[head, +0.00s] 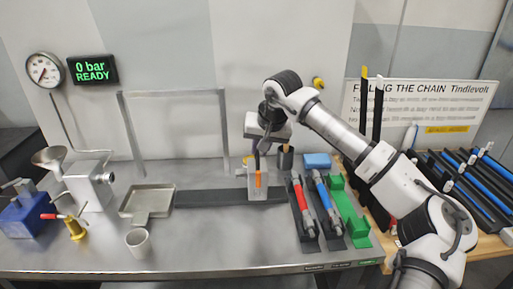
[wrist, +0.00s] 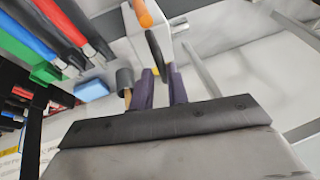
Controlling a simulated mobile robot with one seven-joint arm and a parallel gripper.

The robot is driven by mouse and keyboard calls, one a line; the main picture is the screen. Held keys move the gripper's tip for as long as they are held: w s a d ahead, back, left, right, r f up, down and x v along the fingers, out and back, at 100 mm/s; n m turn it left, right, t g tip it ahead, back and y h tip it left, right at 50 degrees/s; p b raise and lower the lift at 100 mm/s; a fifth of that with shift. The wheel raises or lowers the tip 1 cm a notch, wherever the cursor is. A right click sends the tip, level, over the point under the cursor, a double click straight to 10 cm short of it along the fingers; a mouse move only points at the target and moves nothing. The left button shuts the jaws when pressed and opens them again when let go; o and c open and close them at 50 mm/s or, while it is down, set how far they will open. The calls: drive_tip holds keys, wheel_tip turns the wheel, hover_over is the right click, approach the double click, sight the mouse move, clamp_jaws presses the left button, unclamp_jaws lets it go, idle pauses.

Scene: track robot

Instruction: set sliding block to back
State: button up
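The sliding block (head: 252,191) is a light grey block with an upright orange part on its front. It sits on a dark flat rail (head: 215,198) along the bench, toward the rail's right end. In the wrist view, a pale block (wrist: 180,22) with an orange rod and a dark oval part shows beyond my fingertips. My gripper (head: 261,160) points down just above and behind the block's orange part. Its two dark fingers stand apart with a narrow gap in the wrist view (wrist: 160,72), and I see nothing held. Contact with the block cannot be told.
A grey tray (head: 148,189) lies left of the rail, with a white cup (head: 138,242) in front. Red and blue cylinders (head: 326,203) in dark holders and a green holder (head: 349,213) stand close on the right. A blue block (head: 317,160) lies behind them. A thin metal frame (head: 172,92) stands behind the rail.

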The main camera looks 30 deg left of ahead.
drive_tip(key=o, duration=0.3)
drive_tip(key=shift+w+d, duration=0.1)
drive_tip(key=shift+d, duration=0.1)
drive_tip(key=shift+a, duration=0.1)
drive_tip(key=b+v, duration=0.2)
drive_tip(key=v, duration=1.1)
drive_tip(key=shift+r+b, duration=0.3)
drive_tip(key=shift+r, duration=0.05)
